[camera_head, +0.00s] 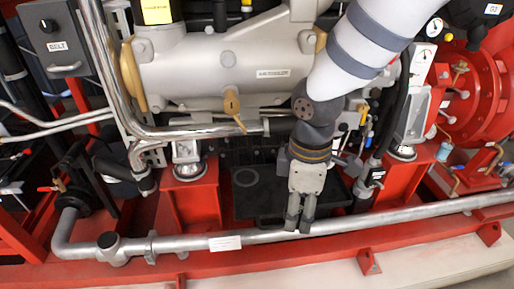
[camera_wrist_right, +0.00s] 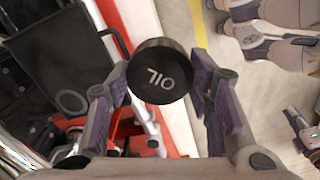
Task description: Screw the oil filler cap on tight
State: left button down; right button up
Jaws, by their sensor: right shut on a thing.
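The oil filler cap (camera_wrist_right: 161,71) is a round black cap with pale lettering reading OIL, upside down in the right wrist view. My right gripper (camera_wrist_right: 163,85) is shut on it, one finger at each side. In the head view my right gripper (camera_head: 298,222) points down in front of the black tray, over the silver pipe. The cap cannot be made out there. I cannot make out a filler neck in either view. My left gripper is not in view.
A black tray (camera_head: 268,203) with a round ring mark lies behind my right gripper. A silver pipe (camera_head: 380,217) runs along the red frame (camera_head: 215,268).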

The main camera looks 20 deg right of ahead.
jog(key=m, duration=0.2)
jog(key=a+m, duration=0.1)
jog(key=m, duration=0.2)
jog(key=shift+s+a+r+m, duration=0.15)
jog(key=shift+a+m, duration=0.15)
jog(key=shift+m, duration=0.1)
jog(key=shift+d, duration=0.1)
jog(key=n, duration=0.2)
jog(key=d+n, duration=0.1)
jog(key=n, duration=0.2)
jog(key=shift+w+d+n, duration=0.2)
jog(key=shift+d+n, duration=0.05)
jog(key=shift+n, duration=0.15)
